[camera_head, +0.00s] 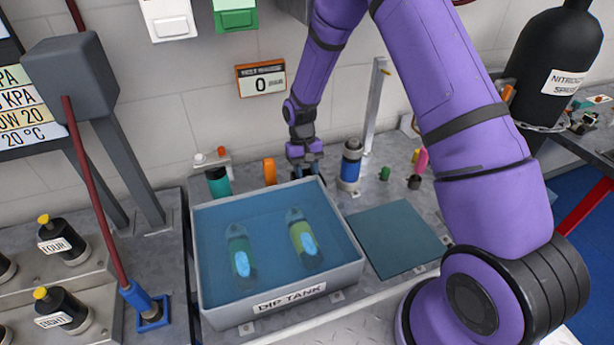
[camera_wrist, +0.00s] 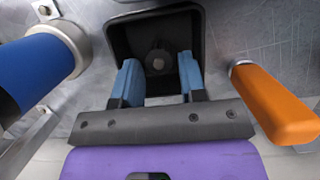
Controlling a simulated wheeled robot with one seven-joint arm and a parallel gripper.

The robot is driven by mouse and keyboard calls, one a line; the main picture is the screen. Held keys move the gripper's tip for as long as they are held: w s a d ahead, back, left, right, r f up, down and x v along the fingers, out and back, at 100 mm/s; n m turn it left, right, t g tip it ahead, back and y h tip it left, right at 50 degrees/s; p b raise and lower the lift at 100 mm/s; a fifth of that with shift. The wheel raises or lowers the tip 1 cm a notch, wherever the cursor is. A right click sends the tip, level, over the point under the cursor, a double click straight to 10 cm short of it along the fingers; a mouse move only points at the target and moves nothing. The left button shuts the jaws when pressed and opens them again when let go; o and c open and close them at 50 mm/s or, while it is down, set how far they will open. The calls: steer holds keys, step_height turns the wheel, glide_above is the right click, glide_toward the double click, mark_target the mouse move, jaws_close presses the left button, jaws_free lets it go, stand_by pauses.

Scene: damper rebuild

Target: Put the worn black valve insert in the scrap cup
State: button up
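In the wrist view a dark, square, open cup (camera_wrist: 120,42), which I take to be the scrap cup, lies beyond my gripper (camera_wrist: 160,82). Inside it is a dark round piece with a grey centre (camera_wrist: 158,62), which looks like the worn black valve insert. My two blue fingers stand apart at the cup's near side, with nothing visible gripped between them. In the head view my gripper (camera_head: 306,166) points down behind the dip tank (camera_head: 206,304). The cup is mostly hidden there behind the tank and gripper.
An orange piece (camera_wrist: 275,102) and a blue cylinder (camera_wrist: 35,75) flank my gripper closely; they also show in the head view (camera_head: 270,171) (camera_head: 350,168). The tank holds two submerged green-and-blue pieces (camera_head: 303,240). A bare teal mat (camera_head: 396,238) lies to its right.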

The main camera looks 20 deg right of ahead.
step_height(320, 180, up, 19)
steer(key=s+d+t, duration=0.1)
steer(key=d+t, duration=0.1)
steer(key=s+d+r+t, duration=0.2)
steer(key=s+r, duration=0.7)
steer(key=r, duration=0.3)
steer(key=s+d+r+t, duration=0.1)
steer(key=s+r, duration=0.3)
steer(key=s, duration=0.6)
steer(key=s+d+r+t, duration=0.2)
steer(key=s+r, duration=0.3)
steer(key=s, duration=0.6)
steer(key=shift+s+t, duration=0.25)
steer(key=shift+t, duration=0.65)
